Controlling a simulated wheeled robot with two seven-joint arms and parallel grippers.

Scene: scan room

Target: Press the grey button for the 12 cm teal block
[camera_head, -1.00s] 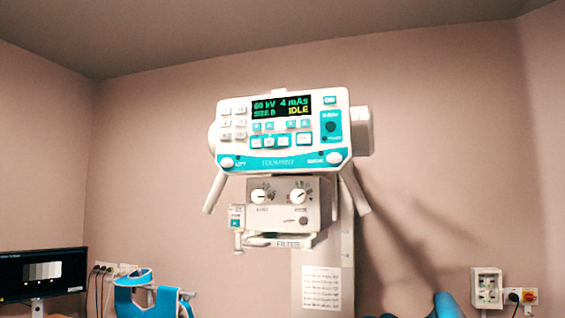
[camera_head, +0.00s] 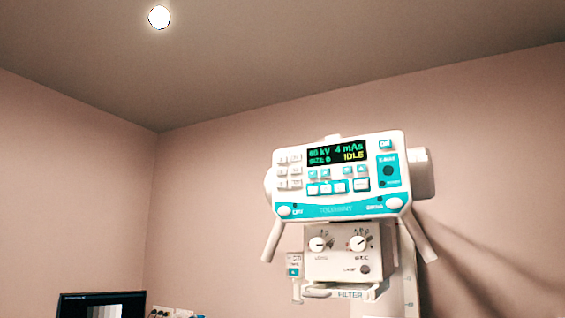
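The X-ray head's control panel (camera_head: 341,176) is white and teal and hangs in the right half of the view. Its dark display (camera_head: 337,153) reads 60 kV, 4 mAs, a SIZE line and IDLE. Several small pale grey buttons (camera_head: 289,171) stand in two columns at the panel's left. Their labels are too small to read. Teal-framed buttons (camera_head: 326,188) lie under the display. No teal block can be made out. Neither of my grippers is in view.
Below the panel is a white box with two knobs (camera_head: 342,248) and a FILTER rail (camera_head: 349,293). Two handles slant down beside it. A monitor (camera_head: 101,305) shows at the lower left. The wall and ceiling around the panel are bare.

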